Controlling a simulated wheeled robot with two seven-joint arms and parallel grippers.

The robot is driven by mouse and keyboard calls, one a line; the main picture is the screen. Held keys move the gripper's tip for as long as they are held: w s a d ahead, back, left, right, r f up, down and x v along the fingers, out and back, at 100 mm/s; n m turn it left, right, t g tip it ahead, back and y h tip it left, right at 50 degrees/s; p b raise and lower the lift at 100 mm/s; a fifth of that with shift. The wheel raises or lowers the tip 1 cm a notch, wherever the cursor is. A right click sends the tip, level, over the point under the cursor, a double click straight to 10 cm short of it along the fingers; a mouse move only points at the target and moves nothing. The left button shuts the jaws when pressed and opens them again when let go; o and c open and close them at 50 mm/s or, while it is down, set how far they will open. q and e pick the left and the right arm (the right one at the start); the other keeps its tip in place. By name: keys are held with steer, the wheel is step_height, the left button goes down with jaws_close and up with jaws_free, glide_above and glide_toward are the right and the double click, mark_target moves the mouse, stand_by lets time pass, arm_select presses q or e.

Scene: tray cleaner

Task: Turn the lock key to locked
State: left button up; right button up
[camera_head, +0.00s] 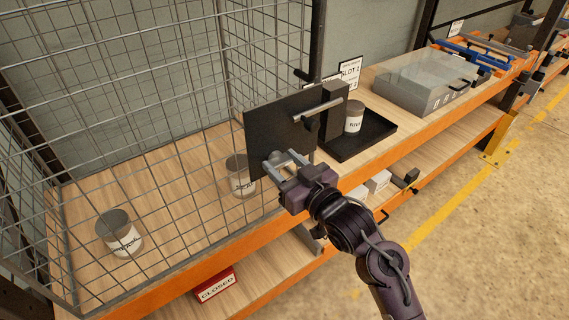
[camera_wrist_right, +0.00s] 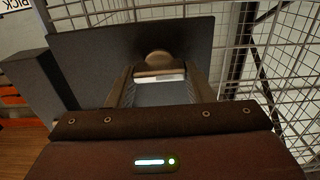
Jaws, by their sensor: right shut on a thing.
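My right gripper (camera_head: 280,161) reaches in from the lower right to the face of a dark upright panel (camera_head: 268,122) at the shelf's front edge. In the right wrist view, its fingers (camera_wrist_right: 158,78) are shut on the lock key (camera_wrist_right: 157,58), a small brownish piece with a rounded head standing against the panel. The fingers hide most of the key, so its turned position cannot be told. My left gripper is not in view.
A grey bar handle (camera_head: 318,109) juts out above and right of my gripper. A wire cage (camera_head: 120,110) holds labelled cans (camera_head: 119,233) on the left. A black tray (camera_head: 372,138) with a can (camera_head: 354,117) and a clear-lidded box (camera_head: 425,80) stand right.

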steer(key=shift+n, duration=0.5)
steer(key=n+b, duration=0.1)
steer(key=n, duration=0.3)
steer(key=shift+f, duration=0.1)
steer(key=n+b, duration=0.1)
steer(key=n, duration=0.3)
steer(key=shift+s+a+f+b, duration=0.1)
steer(key=shift+b, duration=0.3)
steer(key=n+b, duration=0.3)
steer(key=n, duration=0.2)
steer(key=shift+f+n, duration=0.15)
steer(key=shift+n, duration=0.15)
steer(key=shift+n+b, duration=1.2)
steer(key=shift+n, duration=0.4)
steer(key=shift+o, duration=0.2)
steer(key=o, duration=1)
steer(key=shift+a, duration=0.1)
steer(key=shift+c, duration=0.2)
steer(key=shift+s, duration=0.1)
